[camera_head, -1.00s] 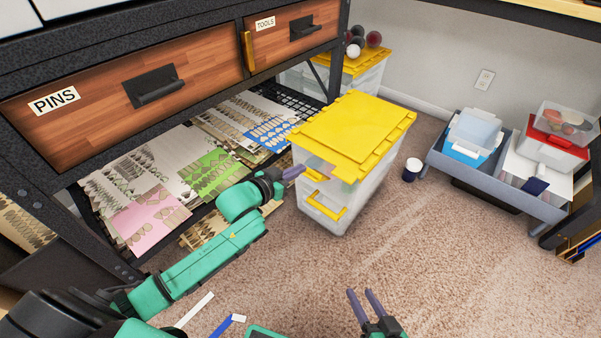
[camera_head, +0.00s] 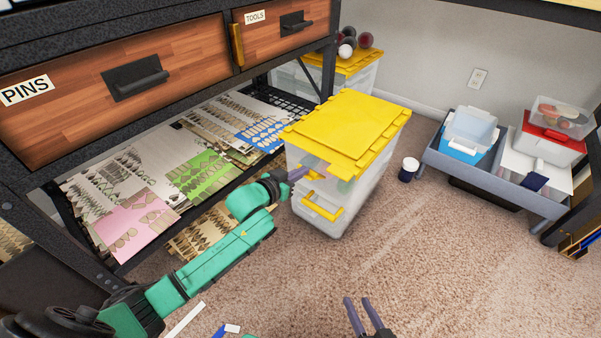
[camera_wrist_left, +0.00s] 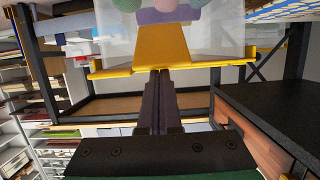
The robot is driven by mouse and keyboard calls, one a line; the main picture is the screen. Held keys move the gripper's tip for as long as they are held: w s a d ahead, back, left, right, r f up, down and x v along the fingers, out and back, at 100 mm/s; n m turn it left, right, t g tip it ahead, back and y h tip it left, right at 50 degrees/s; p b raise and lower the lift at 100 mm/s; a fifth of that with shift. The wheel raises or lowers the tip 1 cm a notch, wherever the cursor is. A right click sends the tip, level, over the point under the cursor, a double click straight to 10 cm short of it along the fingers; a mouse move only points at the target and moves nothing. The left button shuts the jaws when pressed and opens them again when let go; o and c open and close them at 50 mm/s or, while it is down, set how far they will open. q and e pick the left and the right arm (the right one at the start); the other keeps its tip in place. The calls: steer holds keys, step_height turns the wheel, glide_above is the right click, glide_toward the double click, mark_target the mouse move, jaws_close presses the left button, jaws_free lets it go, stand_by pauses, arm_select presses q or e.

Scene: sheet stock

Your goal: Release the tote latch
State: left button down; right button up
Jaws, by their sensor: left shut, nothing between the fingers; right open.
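The clear tote (camera_head: 345,200) with a yellow lid (camera_head: 345,128) stands on the carpet beside the shelf. My left gripper (camera_head: 299,174) is shut and empty at the tote's near face, just under the lid's front edge. In the left wrist view, which looks upside down, the yellow latch (camera_wrist_left: 165,46) hangs from the lid edge against the clear wall. The shut fingertips (camera_wrist_left: 159,73) are at the latch's hinge end; I cannot tell whether they touch. A lower yellow piece (camera_head: 322,209) shows on the tote's front. My right gripper (camera_head: 365,316) is open and empty, low over the carpet.
The shelf with patterned sheets (camera_head: 205,172) lies left of the tote, under wooden drawers (camera_head: 140,75). A dark cup (camera_head: 408,170) stands right of the tote, before a grey cart (camera_head: 490,180) with boxes. Another yellow-lidded tote (camera_head: 350,62) stands behind. Carpet at front right is clear.

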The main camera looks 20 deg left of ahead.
arm_select(q)
steer(key=shift+f+b, duration=0.2)
steer(key=shift+b, duration=0.1)
arm_select(e)
steer(key=shift+f, duration=0.25)
arm_select(q)
steer(key=shift+s, duration=0.1)
arm_select(e)
steer(key=shift+s+f, duration=0.1)
steer(key=shift+f, duration=0.35)
arm_select(q)
steer(key=shift+s+a+f+t+b, duration=0.15)
steer(key=shift+t+b, duration=0.15)
steer(key=shift+b, duration=0.3)
arm_select(e)
steer(key=shift+w+f, duration=0.2)
